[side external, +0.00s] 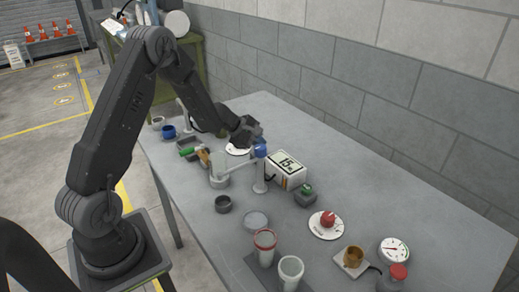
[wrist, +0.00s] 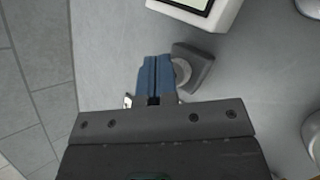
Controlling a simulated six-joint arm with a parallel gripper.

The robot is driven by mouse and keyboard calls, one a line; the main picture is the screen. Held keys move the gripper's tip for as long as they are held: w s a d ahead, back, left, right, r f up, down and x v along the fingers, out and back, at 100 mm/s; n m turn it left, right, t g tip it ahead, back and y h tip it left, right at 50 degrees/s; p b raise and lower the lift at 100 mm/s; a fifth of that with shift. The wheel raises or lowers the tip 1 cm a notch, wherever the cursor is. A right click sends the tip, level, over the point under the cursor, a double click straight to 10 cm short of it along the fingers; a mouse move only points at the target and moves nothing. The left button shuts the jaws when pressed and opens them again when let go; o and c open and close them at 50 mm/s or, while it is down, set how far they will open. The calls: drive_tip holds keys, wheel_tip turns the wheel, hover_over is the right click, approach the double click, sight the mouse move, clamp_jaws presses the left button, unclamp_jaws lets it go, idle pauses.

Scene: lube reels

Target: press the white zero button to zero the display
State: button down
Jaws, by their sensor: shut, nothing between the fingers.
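The display is a white box (side external: 287,168) with a lit screen reading about 15 in the side view. Its corner (wrist: 222,18) shows at the top of the wrist view. A dark grey block (wrist: 199,66) with a pale round button (wrist: 181,71) lies just below that corner. My gripper (wrist: 154,60) has blue fingers, shut with nothing between them, immediately left of the pale button. I cannot tell whether they touch it. In the side view my gripper (side external: 259,150) is beside the display box, and I cannot make out the white button there.
A grey block with a green button (side external: 305,195) stands in front of the display. A white stand (side external: 259,178) is close by my gripper. A red knob on a white dial (side external: 326,224), cups (side external: 290,272) and a gauge (side external: 394,250) stand nearer the camera.

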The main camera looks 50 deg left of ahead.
drive_tip(key=shift+f, duration=0.3)
drive_tip(key=shift+r, duration=0.1)
idle(0.4)
drive_tip(key=shift+r, duration=0.85)
drive_tip(key=shift+r, duration=2.5)
